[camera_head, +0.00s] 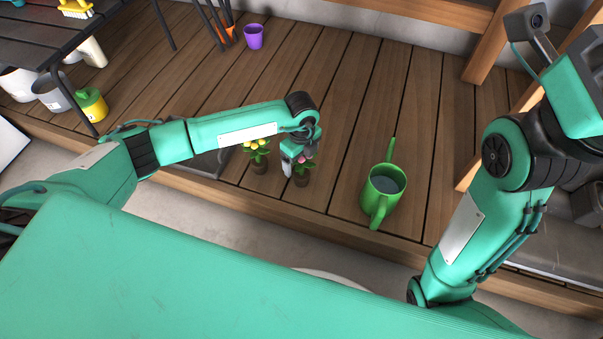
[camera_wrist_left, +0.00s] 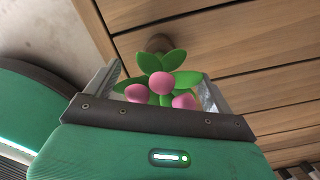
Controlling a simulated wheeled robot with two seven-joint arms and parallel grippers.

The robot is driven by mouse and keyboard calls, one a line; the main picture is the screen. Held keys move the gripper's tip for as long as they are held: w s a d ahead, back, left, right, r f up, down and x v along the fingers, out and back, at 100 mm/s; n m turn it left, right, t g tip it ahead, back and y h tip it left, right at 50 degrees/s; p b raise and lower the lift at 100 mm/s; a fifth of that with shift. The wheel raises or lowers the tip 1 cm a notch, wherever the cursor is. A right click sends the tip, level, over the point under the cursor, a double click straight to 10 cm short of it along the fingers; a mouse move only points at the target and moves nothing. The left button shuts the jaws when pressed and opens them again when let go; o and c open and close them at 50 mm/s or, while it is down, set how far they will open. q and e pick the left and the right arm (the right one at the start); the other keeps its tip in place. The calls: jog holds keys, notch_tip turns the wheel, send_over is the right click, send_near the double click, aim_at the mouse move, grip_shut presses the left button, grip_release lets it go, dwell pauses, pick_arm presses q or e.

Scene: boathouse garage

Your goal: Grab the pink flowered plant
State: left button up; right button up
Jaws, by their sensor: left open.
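The pink flowered plant (camera_head: 302,174) stands in a small brown pot on the wooden deck, partly covered by my left gripper in the head view. My left gripper (camera_head: 293,164) points down at the plant. In the left wrist view the pink blooms and green leaves (camera_wrist_left: 162,84) show between the two open fingers of the left gripper (camera_wrist_left: 160,92), with the brown pot beyond. I cannot tell whether a finger touches the leaves. My right arm rises at the right of the head view; its gripper is not visible.
A yellow flowered plant (camera_head: 257,155) stands just left of the pink one. A green watering can (camera_head: 384,190) stands to the right. A purple cup (camera_head: 254,37) is farther back, and a dark tray (camera_head: 207,163) lies under my left arm. Deck behind the plants is clear.

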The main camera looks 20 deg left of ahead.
pick_arm(q)
jog(key=shift+f, duration=0.1)
jog(key=c, duration=1.5)
